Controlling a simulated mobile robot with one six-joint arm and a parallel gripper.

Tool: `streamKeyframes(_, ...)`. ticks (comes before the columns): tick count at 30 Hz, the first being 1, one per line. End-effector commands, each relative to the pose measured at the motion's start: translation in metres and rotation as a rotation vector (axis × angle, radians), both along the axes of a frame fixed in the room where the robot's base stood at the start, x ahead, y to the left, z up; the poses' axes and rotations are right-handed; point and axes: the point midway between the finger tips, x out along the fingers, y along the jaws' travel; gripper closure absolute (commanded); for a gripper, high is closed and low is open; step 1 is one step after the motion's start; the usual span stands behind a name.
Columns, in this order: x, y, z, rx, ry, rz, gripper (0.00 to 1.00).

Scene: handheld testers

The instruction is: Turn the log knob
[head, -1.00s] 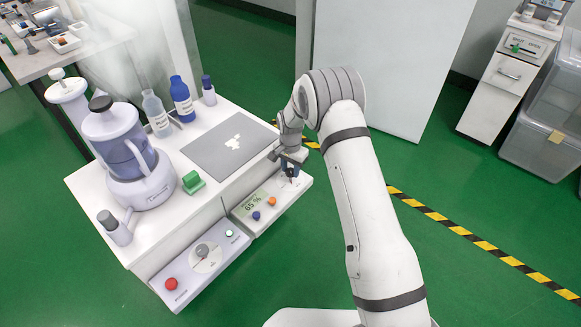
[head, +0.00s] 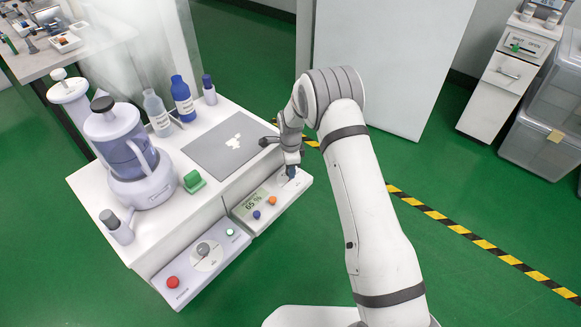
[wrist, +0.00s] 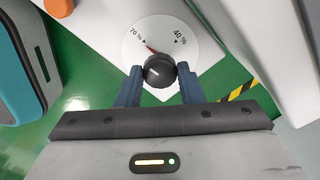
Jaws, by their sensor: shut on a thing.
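The dial has marks for 70 % and 40 %, and a red pointer shows near the 70 % mark. My gripper (wrist: 159,80) is shut on this knob, with one dark blue finger on each side. In the head view my gripper (head: 291,173) is at the right end of the front panel with a display (head: 250,203) reading 65 %. The knob is hidden there by the gripper. I cannot read a log label on it.
A blue button (head: 256,214) and an orange button (head: 272,200) sit left of my gripper. A second panel has a grey knob (head: 203,249) and a red button (head: 172,282). A grey mat (head: 215,160), bottles and a blender-like jug (head: 118,145) stand on the bench.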

Motion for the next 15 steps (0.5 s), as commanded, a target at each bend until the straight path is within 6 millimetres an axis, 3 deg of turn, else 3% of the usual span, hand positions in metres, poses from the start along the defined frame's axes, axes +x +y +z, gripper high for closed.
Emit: streamKeyframes(15,0.0013,-0.0003,0.0009,0.001,-0.003,-0.104,0.89)
